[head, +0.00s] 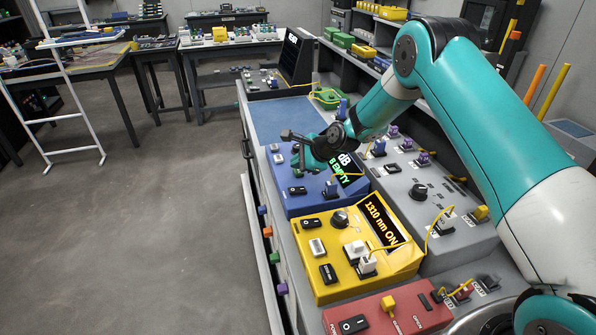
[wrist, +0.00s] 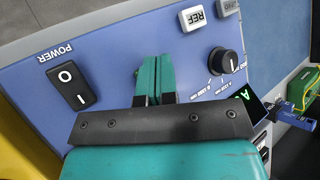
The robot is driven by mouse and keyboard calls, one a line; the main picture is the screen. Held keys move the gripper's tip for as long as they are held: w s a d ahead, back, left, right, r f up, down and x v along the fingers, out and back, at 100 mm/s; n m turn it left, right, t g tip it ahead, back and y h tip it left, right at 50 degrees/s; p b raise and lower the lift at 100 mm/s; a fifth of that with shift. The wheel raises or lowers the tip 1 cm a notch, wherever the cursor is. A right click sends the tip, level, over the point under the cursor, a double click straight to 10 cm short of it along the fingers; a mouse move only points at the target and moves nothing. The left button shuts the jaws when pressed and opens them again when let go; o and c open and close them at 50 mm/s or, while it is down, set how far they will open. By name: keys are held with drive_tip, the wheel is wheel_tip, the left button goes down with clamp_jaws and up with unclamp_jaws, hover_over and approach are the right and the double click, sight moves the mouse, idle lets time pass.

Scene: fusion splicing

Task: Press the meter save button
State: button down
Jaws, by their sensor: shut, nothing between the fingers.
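That view shows a light button marked REF (wrist: 194,17) and another grey button (wrist: 228,6) at the top edge, whose label I cannot read. Which button is save cannot be told. My gripper (head: 301,160) is over the meter's far part and hides some of its face. In the wrist view its teal fingers (wrist: 153,72) are together and empty, below and left of the REF button.
The meter also has a power switch (wrist: 69,84) and a round knob (wrist: 226,62), right of my fingers. The yellow box (head: 335,268) stands nearer, the grey box (head: 405,185) to the right, and a red box (head: 388,318) nearest. A clear blue mat (head: 285,118) lies beyond.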

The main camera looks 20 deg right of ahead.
sight(298, 172)
drive_tip(key=shift+f+b, duration=0.3)
drive_tip(key=shift+f, duration=0.2)
idle(0.6)
drive_tip(key=shift+r+p, duration=0.65)
drive_tip(key=shift+r, duration=0.25)
drive_tip(key=shift+r, duration=0.1)
drive_tip(key=shift+r+p, duration=1.75)
drive_tip(key=shift+r, duration=0.65)
